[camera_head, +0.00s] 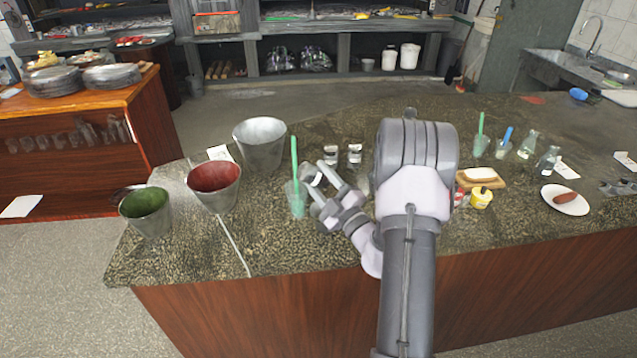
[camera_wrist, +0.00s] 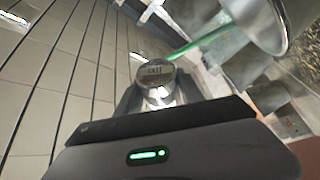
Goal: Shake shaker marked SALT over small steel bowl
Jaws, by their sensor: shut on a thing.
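The shaker (camera_wrist: 155,73) shows end-on in the wrist view, with a round grey top that reads SALT and a clear body. My gripper (camera_wrist: 160,100) is shut on it. In the head view my gripper (camera_head: 322,174) is above the counter, just right of a clear cup with a green stick (camera_head: 297,200). The held shaker is hard to make out there. A plain steel bucket (camera_head: 260,145) stands behind and left of my gripper. I cannot pick out a small steel bowl for certain; my arm hides part of the counter.
A red-lined bucket (camera_head: 214,185) and a green-lined bucket (camera_head: 146,210) stand at the counter's left end. Two small jars (camera_head: 354,154) stand behind my gripper. Right of my arm are a yellow pot (camera_head: 480,199), a board (camera_head: 482,180) and a plate (camera_head: 565,208).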

